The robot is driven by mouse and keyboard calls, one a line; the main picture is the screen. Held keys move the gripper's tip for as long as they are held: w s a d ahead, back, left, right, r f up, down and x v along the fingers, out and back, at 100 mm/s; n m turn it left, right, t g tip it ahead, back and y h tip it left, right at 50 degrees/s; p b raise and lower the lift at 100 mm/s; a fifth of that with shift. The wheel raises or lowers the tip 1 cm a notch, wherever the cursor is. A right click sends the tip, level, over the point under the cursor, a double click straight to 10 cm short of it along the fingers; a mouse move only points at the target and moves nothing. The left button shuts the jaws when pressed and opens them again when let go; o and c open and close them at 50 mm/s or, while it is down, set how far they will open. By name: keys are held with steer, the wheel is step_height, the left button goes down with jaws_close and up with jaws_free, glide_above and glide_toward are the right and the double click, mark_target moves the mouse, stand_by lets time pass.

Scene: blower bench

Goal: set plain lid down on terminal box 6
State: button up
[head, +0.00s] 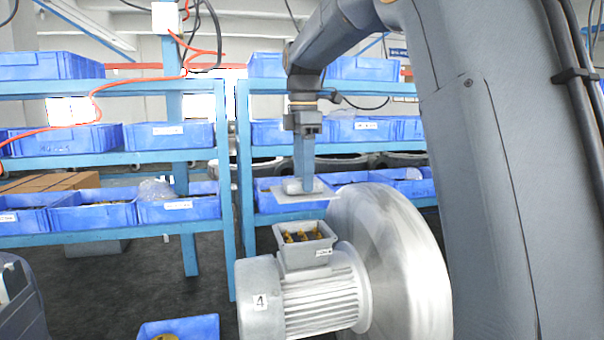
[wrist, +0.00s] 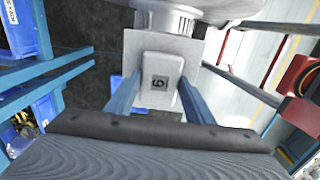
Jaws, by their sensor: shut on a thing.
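My gripper (head: 304,182) is shut on the plain lid (head: 318,196), a thin, light grey plate with a raised block in its middle. In the wrist view the fingers (wrist: 156,96) stand on both sides of that block (wrist: 163,70), which bears a dark mark like a 6 or 9. The lid looks about level. The terminal box (head: 306,252) is grey and open at the top, with brass-coloured parts inside.
The silver motor (head: 318,304) carries a "4" label on its end. A large round metal blower housing (head: 395,265) stands right beside the box. Blue shelves with blue bins (head: 172,209) stand behind. Another blue bin (head: 205,328) is low in front. Dark floor is open at left.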

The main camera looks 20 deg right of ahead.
steer(key=shift+d, duration=0.2)
steer(key=shift+a+f+b, duration=0.1)
steer(key=shift+f+b, duration=1.5)
steer(key=shift+f, duration=2.45)
steer(key=shift+f+b, duration=0.3)
steer(key=shift+f, duration=0.65)
steer(key=o, duration=1.2)
steer(key=shift+o, duration=0.2)
step_height(320, 180, up, 8)
steer(key=shift+f+b, duration=0.1)
steer(key=shift+b, duration=1.1)
